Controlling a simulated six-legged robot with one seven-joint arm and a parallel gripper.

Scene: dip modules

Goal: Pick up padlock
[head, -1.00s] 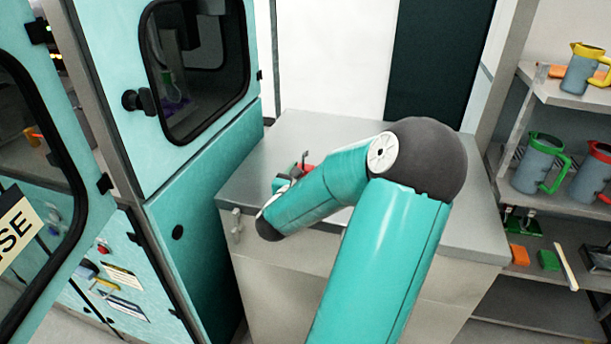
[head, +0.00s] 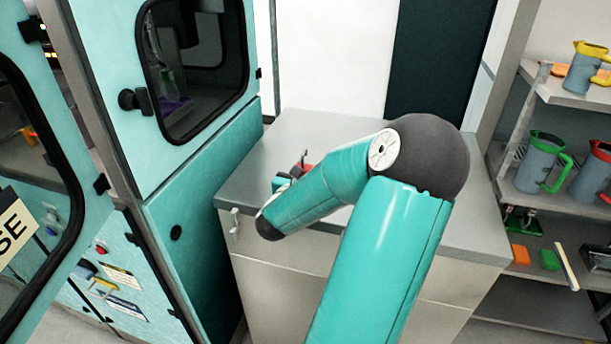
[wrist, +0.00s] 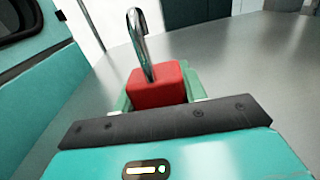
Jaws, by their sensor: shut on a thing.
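The padlock (wrist: 157,86) has a red body and a silver shackle standing up from it. In the wrist view it sits at the middle, just past the dark edge of my gripper (wrist: 157,98). Green finger parts show on both sides of the red body, and my gripper is shut on it. In the head view only a small part of the padlock (head: 304,164) shows above my teal arm, over the grey counter (head: 330,127). The arm hides most of the gripper there. I cannot tell whether the padlock touches the counter.
A teal cabinet (head: 207,190) with a dark window stands left of the counter. Shelves at the right hold jugs (head: 541,160) and small orange and green blocks. The counter top around the padlock looks clear in the wrist view.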

